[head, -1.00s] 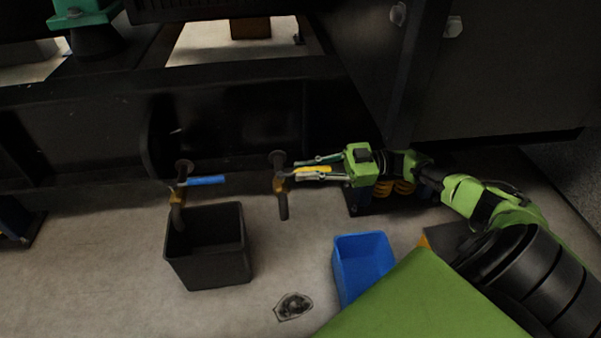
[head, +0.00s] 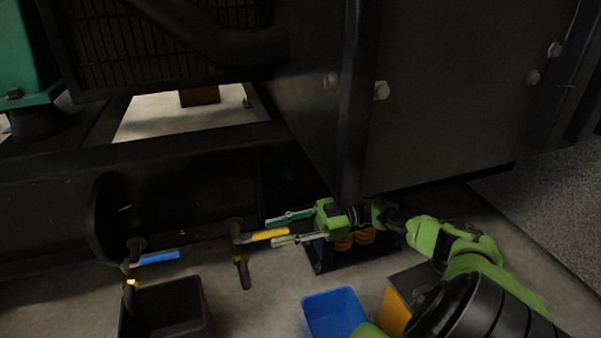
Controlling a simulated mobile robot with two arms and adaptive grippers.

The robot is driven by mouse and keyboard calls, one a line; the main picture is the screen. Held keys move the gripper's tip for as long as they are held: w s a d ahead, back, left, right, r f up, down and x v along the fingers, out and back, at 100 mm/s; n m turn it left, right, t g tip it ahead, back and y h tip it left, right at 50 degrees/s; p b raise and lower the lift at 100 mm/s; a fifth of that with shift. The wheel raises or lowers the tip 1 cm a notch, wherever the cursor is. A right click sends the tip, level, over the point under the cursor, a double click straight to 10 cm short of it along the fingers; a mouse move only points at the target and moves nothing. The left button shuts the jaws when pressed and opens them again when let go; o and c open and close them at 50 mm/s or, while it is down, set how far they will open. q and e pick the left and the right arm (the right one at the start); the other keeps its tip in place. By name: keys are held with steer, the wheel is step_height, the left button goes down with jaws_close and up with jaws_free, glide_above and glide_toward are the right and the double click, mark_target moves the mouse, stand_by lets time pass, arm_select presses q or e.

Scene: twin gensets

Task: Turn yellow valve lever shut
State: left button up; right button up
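The yellow valve lever (head: 269,235) points right from its valve and pipe stub (head: 240,256), low on the dark engine skid in the head view. It lies nearly level in the picture. My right gripper (head: 271,233) reaches in from the right with its two fingers apart. One finger shows above the lever and one below it, and the lever's free end lies between them in the picture. I see small gaps on both sides, but contact cannot be told for sure. My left gripper is not in view.
A second valve with a blue lever (head: 159,257) sits to the left, above a black bin (head: 192,309). A blue bin (head: 334,312) and a yellow-sided box (head: 394,312) stand at lower right. A dark cabinet (head: 440,100) overhangs my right arm.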

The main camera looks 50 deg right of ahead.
steer(key=v, duration=0.8)
stand_by(0.4)
